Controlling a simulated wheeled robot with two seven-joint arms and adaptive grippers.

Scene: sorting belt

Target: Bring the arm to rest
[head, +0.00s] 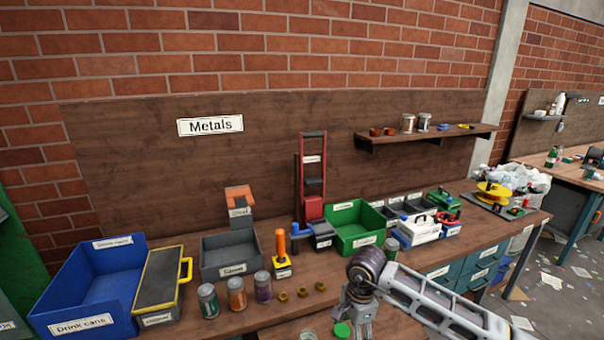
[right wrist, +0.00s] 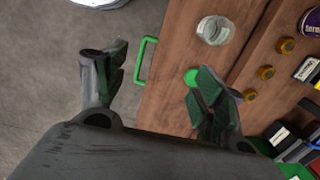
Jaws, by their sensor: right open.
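My right arm (head: 435,300) comes in from the lower right of the head view, over the front edge of the wooden bench. My right gripper (head: 358,322) points down near that edge, beside a green lid (head: 342,329). My left gripper is not in view.
A clear glass jar (right wrist: 214,30) stands near the bench edge. Several brass rings (head: 302,293) and labelled cans (head: 237,293) are left of my gripper. A blue bin (head: 85,285), grey bin (head: 228,258) and green bin (head: 354,226) stand behind. Floor beyond the edge is open.

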